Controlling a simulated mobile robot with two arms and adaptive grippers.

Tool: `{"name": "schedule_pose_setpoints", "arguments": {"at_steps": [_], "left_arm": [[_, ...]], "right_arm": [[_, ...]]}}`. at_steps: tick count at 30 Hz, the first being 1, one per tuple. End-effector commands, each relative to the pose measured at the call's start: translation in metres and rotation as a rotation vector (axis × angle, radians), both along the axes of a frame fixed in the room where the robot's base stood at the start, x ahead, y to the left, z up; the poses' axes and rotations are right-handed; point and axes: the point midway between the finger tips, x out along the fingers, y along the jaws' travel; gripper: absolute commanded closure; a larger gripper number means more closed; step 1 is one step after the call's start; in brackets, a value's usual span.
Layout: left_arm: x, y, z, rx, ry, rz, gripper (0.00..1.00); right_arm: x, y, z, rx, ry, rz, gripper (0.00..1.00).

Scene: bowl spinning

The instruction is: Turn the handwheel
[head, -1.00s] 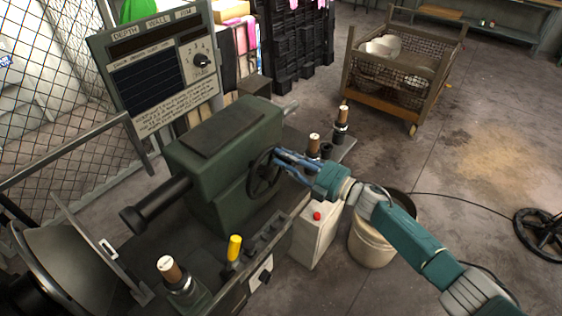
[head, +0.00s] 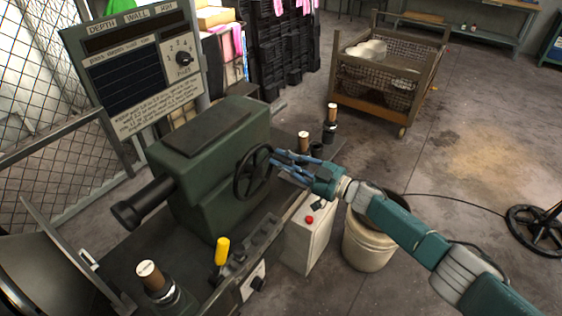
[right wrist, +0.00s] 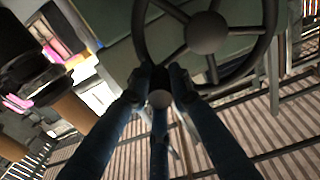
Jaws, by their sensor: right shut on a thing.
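The handwheel (head: 240,187) is a dark spoked wheel on the side of a green machine housing (head: 217,160) in the head view. In the right wrist view the handwheel (right wrist: 266,40) fills the top, with its round hub in the middle. My right gripper (head: 275,162) reaches in from the right with blue fingers at the wheel's right rim. In the right wrist view the right gripper (right wrist: 160,85) is shut on the lower part of the wheel, around a small round-ended knob (right wrist: 160,98). The fingers hide part of the rim. My left gripper is not in view.
A gauge panel (head: 135,75) stands behind the machine. A yellow-handled lever (head: 222,250) and wooden-topped handles (head: 150,272) rise from the bed. A white box with a red button (head: 309,220) and a bucket (head: 367,245) stand below my arm. A mesh cart (head: 385,80) stands farther back.

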Motion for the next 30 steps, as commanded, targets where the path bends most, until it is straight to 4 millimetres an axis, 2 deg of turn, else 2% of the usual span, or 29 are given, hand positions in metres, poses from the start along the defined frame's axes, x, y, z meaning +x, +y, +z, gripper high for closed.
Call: {"name": "schedule_pose_setpoints", "arguments": {"at_steps": [3,15,30], "left_arm": [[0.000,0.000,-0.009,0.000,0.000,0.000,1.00],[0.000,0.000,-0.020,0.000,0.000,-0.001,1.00],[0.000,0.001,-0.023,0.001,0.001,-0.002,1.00]], "right_arm": [[0.002,-0.003,-0.011,0.056,0.083,-0.005,1.00],[0.001,-0.002,-0.029,0.197,0.278,-0.003,1.00],[-0.001,-0.001,-0.034,0.232,0.332,-0.002,1.00]]}}
